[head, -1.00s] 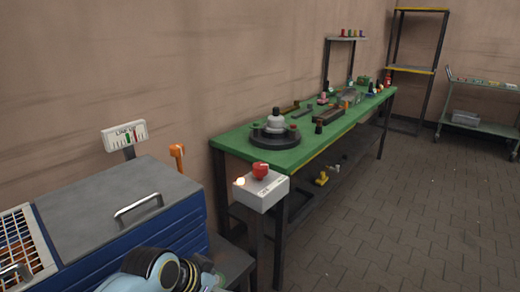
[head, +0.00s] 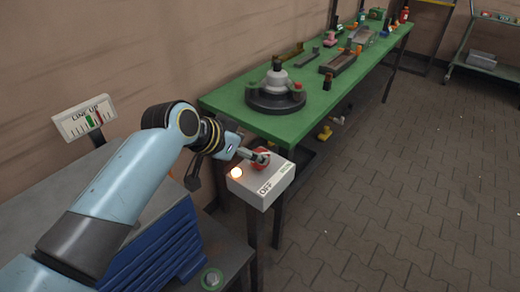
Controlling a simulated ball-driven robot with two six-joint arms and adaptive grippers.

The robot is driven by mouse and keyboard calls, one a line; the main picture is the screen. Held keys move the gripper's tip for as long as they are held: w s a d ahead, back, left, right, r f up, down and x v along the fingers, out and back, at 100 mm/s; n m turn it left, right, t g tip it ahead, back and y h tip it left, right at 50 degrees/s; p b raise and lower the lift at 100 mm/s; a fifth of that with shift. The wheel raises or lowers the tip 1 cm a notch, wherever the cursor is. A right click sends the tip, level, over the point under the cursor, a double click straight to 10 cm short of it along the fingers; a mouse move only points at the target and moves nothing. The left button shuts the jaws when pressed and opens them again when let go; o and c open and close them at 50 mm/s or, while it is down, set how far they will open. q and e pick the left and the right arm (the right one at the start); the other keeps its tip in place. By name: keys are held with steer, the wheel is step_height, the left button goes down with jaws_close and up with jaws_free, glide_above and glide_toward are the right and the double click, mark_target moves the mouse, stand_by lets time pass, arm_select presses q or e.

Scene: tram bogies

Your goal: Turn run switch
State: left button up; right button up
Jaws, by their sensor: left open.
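The jaws are open. I cannot tell whether the fingers touch the knob. My right gripper is not in view.
A green workbench (head: 318,110) with a round dark fixture (head: 275,97) and several small parts stands behind the box. A blue cabinet (head: 160,245) is at lower left, with a "LINE UP" gauge sign (head: 84,119) behind it. The paved floor at right is clear.

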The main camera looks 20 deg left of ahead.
arm_select(q)
steer(key=x, duration=0.3)
steer(key=shift+w+f, duration=0.3)
steer(key=shift+x, duration=1.1)
steer(key=shift+f, duration=0.1)
steer(key=shift+c, duration=2.9)
steer(key=c, duration=0.6)
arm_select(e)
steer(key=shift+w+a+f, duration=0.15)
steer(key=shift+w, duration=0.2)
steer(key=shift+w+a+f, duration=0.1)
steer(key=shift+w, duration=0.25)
